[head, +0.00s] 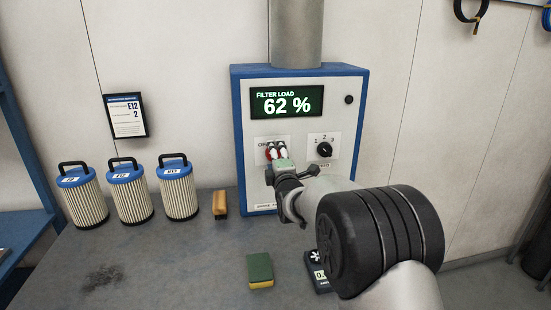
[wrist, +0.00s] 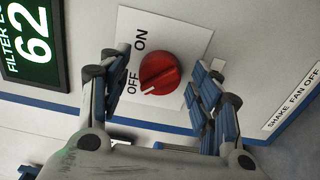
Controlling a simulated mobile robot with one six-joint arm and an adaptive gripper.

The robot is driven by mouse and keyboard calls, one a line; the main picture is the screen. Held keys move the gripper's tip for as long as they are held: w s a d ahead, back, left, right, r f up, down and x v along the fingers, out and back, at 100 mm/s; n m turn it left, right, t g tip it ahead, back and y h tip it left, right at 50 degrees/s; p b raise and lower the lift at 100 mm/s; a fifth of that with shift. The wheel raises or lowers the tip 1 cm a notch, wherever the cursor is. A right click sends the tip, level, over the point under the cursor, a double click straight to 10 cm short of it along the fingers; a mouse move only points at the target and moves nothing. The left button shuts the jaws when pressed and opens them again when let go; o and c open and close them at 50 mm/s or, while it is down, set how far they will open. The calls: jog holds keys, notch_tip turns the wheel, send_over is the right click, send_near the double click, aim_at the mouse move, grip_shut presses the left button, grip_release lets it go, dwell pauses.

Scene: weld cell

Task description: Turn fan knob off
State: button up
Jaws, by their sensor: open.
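The red fan knob (wrist: 160,73) is on a white plate on the panel front, marked ON and OFF. Its white pointer mark is at its lower-left edge in the wrist view, on the side of the OFF lettering. My gripper (wrist: 161,63) is open, with one finger on each side of the knob; I cannot tell whether they touch it. In the head view, my gripper (head: 278,153) is at the panel and hides much of the knob (head: 268,154).
The blue-edged panel (head: 359,100) has a display (head: 287,102) reading filter load 62 % and a black selector knob (head: 324,149). On the bench stand three filters (head: 131,194), a brush (head: 220,203), a sponge (head: 260,270) and a small dark device (head: 320,276).

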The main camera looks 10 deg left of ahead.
jog(key=v, duration=1.2)
jog(key=s+d+r+m+g+h, duration=0.1)
jog(key=s+d+m+g+h, duration=0.3)
jog(key=s+d+m, duration=0.8)
jog(key=s+d+f+m+g, duration=0.2)
jog(key=s+m+g, duration=0.1)
jog(key=s, duration=0.7)
jog(key=s+d+f+m+g, duration=0.2)
jog(key=s+m+g, duration=0.1)
jog(key=s, duration=0.7)
jog(key=s+d+f+m+g+h, duration=0.1)
jog(key=s+d+f+m+g, duration=0.1)
jog(key=s, duration=0.8)
jog(key=shift+s+d+f+m+g, duration=0.45)
jog(key=shift+f+m, duration=0.15)
jog(key=shift+m, duration=0.1)
